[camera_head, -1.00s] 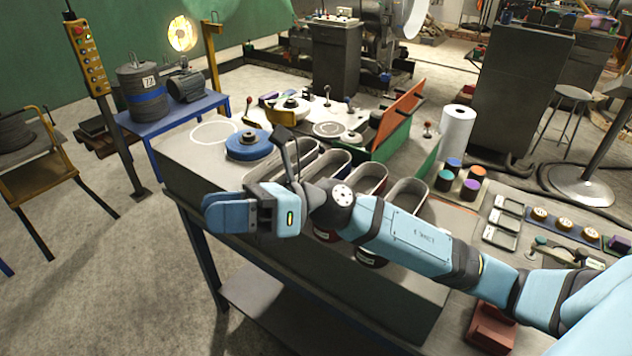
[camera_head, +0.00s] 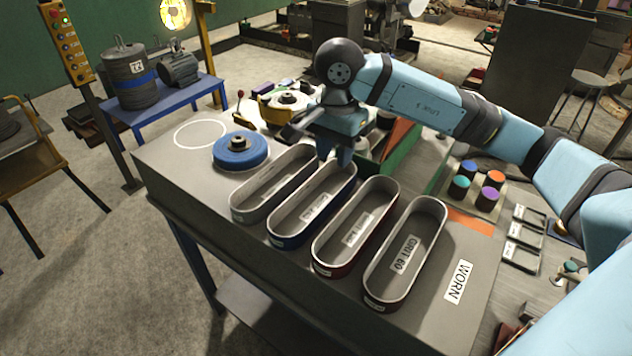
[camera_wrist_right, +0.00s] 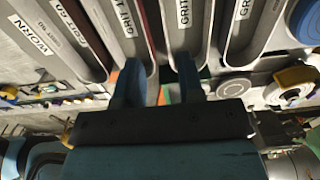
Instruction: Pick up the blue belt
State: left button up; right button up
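The blue belt (camera_head: 285,239) is an upright oblong loop with a dark blue outer face and a grey inside. It is second from the left in a row of belts on the grey bench top. My right gripper (camera_head: 336,155) is at the far end of this row, by the blue belt's far end, pointing down. In the right wrist view my right gripper (camera_wrist_right: 157,88) has its two blue fingers apart with nothing held between them. The fingertips lie near the ends of two neighbouring belts; I cannot tell whether they touch. My left gripper is not in view.
A grey belt (camera_head: 242,212) stands left of the blue one, and a dark red belt (camera_head: 333,269) and a GRIT 60 belt (camera_head: 378,302) stand right. A blue disc (camera_head: 240,152) lies behind left. A green box (camera_head: 404,158) stands behind. Gaps between belts are narrow.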

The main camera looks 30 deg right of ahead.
jog(key=p, duration=0.1)
send_over(331, 200)
jog(key=f, duration=0.7)
jog(key=shift+d+f, duration=0.25)
jog(key=shift+f, duration=0.4)
notch_tip(331, 200, down, 4)
jog(key=shift+w+a+f+p, duration=0.1)
jog(key=shift+w+p, duration=0.05)
jog(key=shift+p, duration=0.85)
jog(key=shift+f, duration=0.5)
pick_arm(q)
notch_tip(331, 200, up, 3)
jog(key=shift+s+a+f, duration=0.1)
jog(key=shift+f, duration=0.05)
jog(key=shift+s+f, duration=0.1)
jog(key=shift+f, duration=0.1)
pick_arm(e)
grip_shut()
